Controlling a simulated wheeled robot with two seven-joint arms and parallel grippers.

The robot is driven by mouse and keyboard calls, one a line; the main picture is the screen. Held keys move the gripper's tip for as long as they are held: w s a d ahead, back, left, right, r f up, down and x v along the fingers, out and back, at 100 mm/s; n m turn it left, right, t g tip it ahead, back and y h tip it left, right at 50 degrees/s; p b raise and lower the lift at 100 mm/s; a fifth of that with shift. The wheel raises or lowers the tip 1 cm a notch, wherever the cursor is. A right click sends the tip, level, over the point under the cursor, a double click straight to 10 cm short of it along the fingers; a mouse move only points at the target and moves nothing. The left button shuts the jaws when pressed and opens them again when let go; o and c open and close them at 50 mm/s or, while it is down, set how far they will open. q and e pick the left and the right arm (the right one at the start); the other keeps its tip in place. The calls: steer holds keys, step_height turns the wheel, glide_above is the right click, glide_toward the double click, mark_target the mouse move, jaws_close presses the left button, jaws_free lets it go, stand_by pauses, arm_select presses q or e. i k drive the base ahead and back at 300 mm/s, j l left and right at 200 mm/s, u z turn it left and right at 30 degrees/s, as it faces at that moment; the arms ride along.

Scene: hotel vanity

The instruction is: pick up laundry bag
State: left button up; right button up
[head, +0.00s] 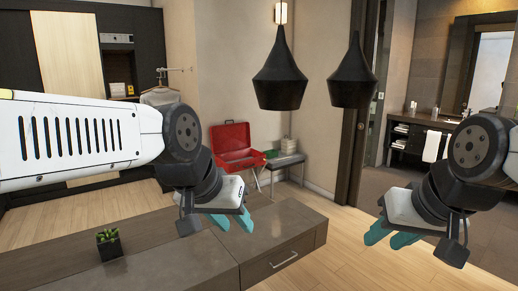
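I cannot pick out a laundry bag in the head view. My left gripper (235,222) is over the dark counter (170,262), with its teal fingers apart and nothing visible between them. My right gripper (391,237) is to the right of the counter, over the wood floor, with its teal fingers apart and empty.
A small potted plant (109,244) stands on the counter. An open red suitcase (233,147) rests on a stand behind it. Black pendant lamps (280,78) hang in the middle. A vanity (425,122) with a white towel (432,146) is at the right. Wood floor (345,255) is clear.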

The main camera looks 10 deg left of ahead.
mark_target(288, 146)
steer(key=u, duration=0.15)
steer(key=i+l+z, duration=0.5)
steer(key=i+z, duration=1)
steer(key=i+u, duration=0.1)
steer(key=i, duration=0.4)
steer(key=i+l+u, duration=0.1)
steer(key=i, duration=0.4)
steer(key=i+l+u, duration=0.1)
steer(key=i, duration=0.45)
steer(key=i+l, duration=0.15)
steer(key=i, duration=0.35)
steer(key=i+j+u, duration=0.25)
steer(key=u, duration=0.15)
steer(key=i+j+u, duration=0.1)
steer(key=i+u, duration=0.75)
steer(key=i+l+u, duration=0.2)
steer(key=i+u, duration=0.2)
steer(key=i+l+u, duration=0.25)
steer(key=i+u, duration=0.5)
steer(key=i, duration=1.75)
steer(key=i+l+z, duration=0.1)
steer(key=i, duration=0.7)
steer(key=i+l+z, duration=0.1)
steer(key=i, duration=0.75)
